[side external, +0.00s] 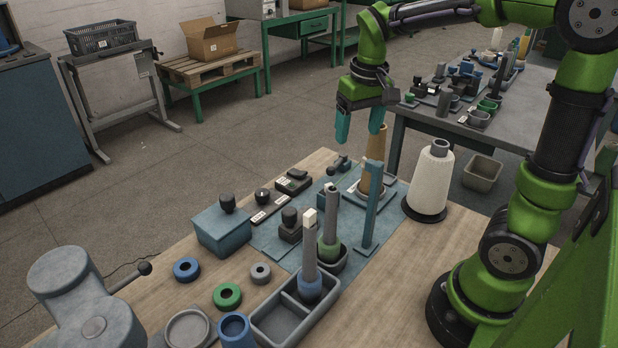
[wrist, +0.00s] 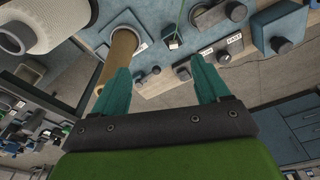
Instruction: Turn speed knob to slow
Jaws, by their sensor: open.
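The speed knob (side external: 262,195) is a small dark knob on a dark plate with white labels at both ends, at the table's far side. In the wrist view the knob (wrist: 222,57) is small, beside labels that seem to read FAST and SLOW. Which label its pointer faces is too small to tell. My gripper (side external: 360,132) has teal fingers, is open and empty, and hangs above the table's far edge, up and to the right of the knob. In the wrist view its fingertips (wrist: 160,75) are apart, with the knob beyond the right finger.
A tan cone (side external: 375,160), a blue post (side external: 371,205) and a white yarn cone (side external: 434,178) stand to the right.

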